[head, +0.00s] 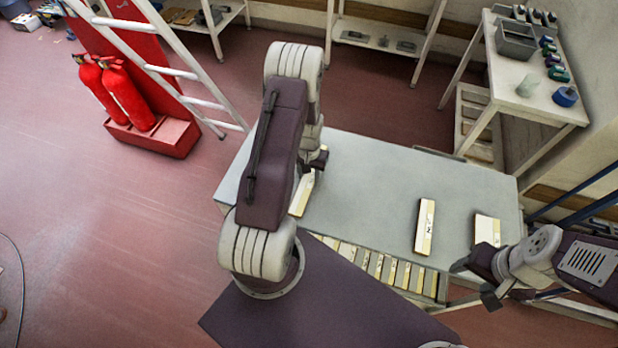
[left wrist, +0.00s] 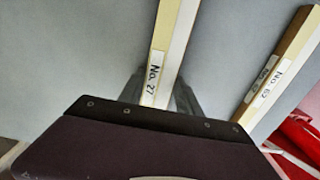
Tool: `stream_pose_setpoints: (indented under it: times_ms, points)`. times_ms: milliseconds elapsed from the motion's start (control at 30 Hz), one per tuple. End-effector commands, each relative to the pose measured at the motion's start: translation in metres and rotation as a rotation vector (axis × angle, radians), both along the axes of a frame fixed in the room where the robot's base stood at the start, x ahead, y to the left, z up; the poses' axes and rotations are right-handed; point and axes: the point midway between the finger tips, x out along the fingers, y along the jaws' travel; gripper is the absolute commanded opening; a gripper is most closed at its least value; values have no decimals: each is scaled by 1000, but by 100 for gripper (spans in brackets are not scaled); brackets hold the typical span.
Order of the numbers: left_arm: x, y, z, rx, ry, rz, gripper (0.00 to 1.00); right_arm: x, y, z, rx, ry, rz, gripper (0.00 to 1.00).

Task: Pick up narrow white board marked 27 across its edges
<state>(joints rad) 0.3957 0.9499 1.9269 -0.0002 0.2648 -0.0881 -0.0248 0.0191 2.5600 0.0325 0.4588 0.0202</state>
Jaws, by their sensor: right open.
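The narrow white board marked No. 27 (left wrist: 160,60) shows in the left wrist view, pale with a cream side strip. My left gripper (left wrist: 158,98) has one finger on each side of its labelled end. I cannot tell whether the fingers press on it. In the head view my left gripper (head: 318,160) is low over the table, largely hidden by my arm. A pale board (head: 302,197) shows below it, probably the same one. My right gripper (head: 474,278) is open and empty by the table's front right edge.
Two more boards (head: 425,227) (head: 487,231) lie on the right of the grey table (head: 390,180). A row of boards (head: 385,268) sits below its front edge.

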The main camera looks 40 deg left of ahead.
Motion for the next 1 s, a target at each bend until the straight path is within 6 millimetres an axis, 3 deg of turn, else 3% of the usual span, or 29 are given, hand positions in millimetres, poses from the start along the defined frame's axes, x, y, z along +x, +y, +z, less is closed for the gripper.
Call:
stream_pose_setpoints:
  times_ms: [33, 100, 367, 533, 633, 1000]
  points:
    - [0, 0, 0, 0, 0, 0, 11, 0, 0, 0, 0, 0, 0, 56]
    - [0, 0, 0, 0, 0, 0, 0, 0, 0, 0, 0, 0, 0, 56]
    - [0, 0, 3, 0, -1, 0, 0, 0, 0, -1, 0, 0, 0, 56]
    - [1, 0, 21, 2, -5, 0, 0, 0, 0, -6, 0, 0, 0, 56]
    - [2, 1, 42, 3, -6, 0, 0, 0, 0, -11, 0, 0, 0, 56]
    - [-29, -81, 91, 0, -4, -6, 0, 0, 0, -23, 0, 0, 0, 56]
